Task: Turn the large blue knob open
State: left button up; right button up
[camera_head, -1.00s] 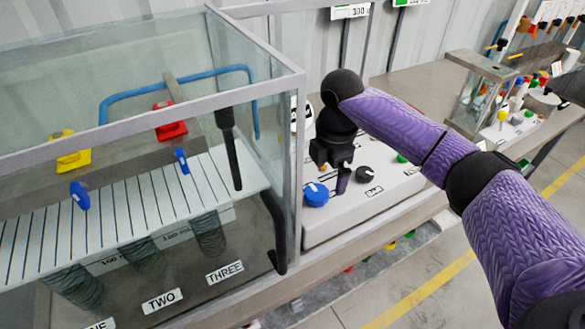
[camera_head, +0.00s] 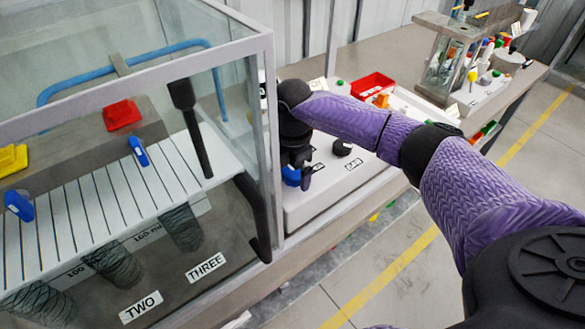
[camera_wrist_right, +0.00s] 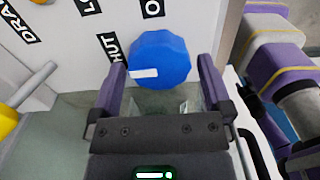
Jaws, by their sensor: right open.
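The large blue knob (camera_head: 291,176) is on the white panel (camera_head: 330,185) just right of the glass tank. In the right wrist view the knob (camera_wrist_right: 164,55) is faceted, with a white mark pointing left towards a label partly reading "HUT". My right gripper (camera_head: 301,168) is at the knob and covers part of it in the head view. In the right wrist view its open fingers (camera_wrist_right: 161,68) stand left and right of the knob's lower part, with gaps on both sides. I cannot tell how deep the knob sits between them. My left gripper is not in view.
The glass tank (camera_head: 255,45) stands close left of my right gripper. A black knob (camera_head: 342,148) is on the panel to the right. A red tray (camera_head: 372,86) lies behind. In the right wrist view a yellow part (camera_wrist_right: 7,120) is at the left edge.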

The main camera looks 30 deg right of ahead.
jog(key=c, duration=1.1)
jog(key=shift+r+m+p, duration=0.2)
jog(key=shift+m+p, duration=0.3)
jog(key=shift+p, duration=0.25)
jog(key=m+p, duration=0.4)
jog(key=shift+w+r+p, duration=0.1)
jog(key=shift+p, duration=0.3)
jog(key=m+p, duration=0.2)
jog(key=shift+m, duration=0.3)
jog(key=m+p, duration=0.1)
jog(key=m, duration=0.1)
jog(key=shift+m, duration=0.4)
jog(key=m, duration=0.1)
jog(key=m+p, duration=0.1)
jog(key=shift+w+d+f+m, duration=0.1)
jog(key=shift+f+m, duration=0.1)
jog(key=shift+m, duration=0.1)
jog(key=m+p, duration=0.1)
jog(key=m, duration=0.2)
jog(key=shift+w+d+m+p, duration=0.1)
jog(key=shift+m+p, duration=0.3)
jog(key=shift+m, duration=0.5)
